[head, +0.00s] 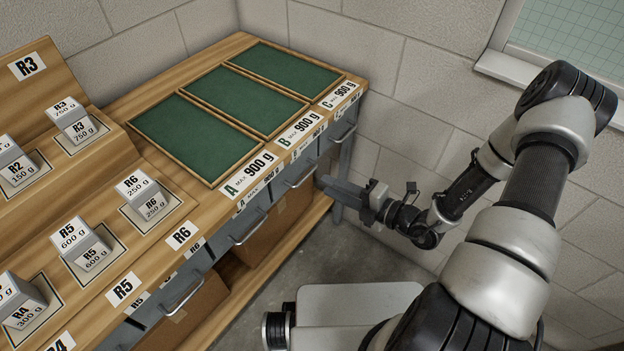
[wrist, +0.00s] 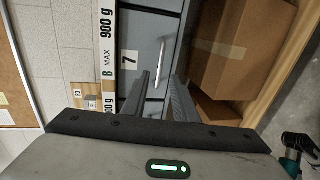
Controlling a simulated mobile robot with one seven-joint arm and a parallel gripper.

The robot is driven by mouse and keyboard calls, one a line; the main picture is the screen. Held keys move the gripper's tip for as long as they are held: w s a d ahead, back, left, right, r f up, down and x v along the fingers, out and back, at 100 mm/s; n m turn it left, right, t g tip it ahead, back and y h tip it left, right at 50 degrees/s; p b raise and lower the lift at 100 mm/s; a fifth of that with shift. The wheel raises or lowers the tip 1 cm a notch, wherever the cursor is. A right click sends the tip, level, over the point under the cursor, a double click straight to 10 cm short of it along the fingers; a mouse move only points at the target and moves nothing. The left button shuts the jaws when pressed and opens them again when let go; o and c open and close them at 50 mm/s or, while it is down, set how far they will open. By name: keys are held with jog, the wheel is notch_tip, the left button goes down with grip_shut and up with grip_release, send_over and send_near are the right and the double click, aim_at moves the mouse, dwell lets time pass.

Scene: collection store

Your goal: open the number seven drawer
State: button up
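The number seven drawer has a grey front, seen in the wrist view (wrist: 142,38) with a white "7" label (wrist: 128,62) beside the "B MAX 900 g" strip. Its bar handle (wrist: 164,58) shows between my fingers' lines. In the head view the drawer front (head: 289,184) is under tray B, and the drawer looks shut. My gripper (head: 322,183) is in front of the bench near this drawer's handle. In the wrist view my gripper (wrist: 164,76) has its two fingers apart, with nothing clamped. Whether the fingertips touch the handle I cannot tell.
The wooden bench (head: 222,52) bears green-lined trays A, B and C and several labelled weights at left. Neighbouring drawers have similar handles (head: 250,229). Cardboard boxes (wrist: 238,50) stand on the shelf below. A block wall (head: 420,75) is behind; the floor (head: 335,255) before the bench is clear.

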jog(key=x, duration=0.7)
jog(key=shift+b, duration=0.35)
jog(key=shift+w+a, duration=0.1)
grip_shut()
dwell(0.9)
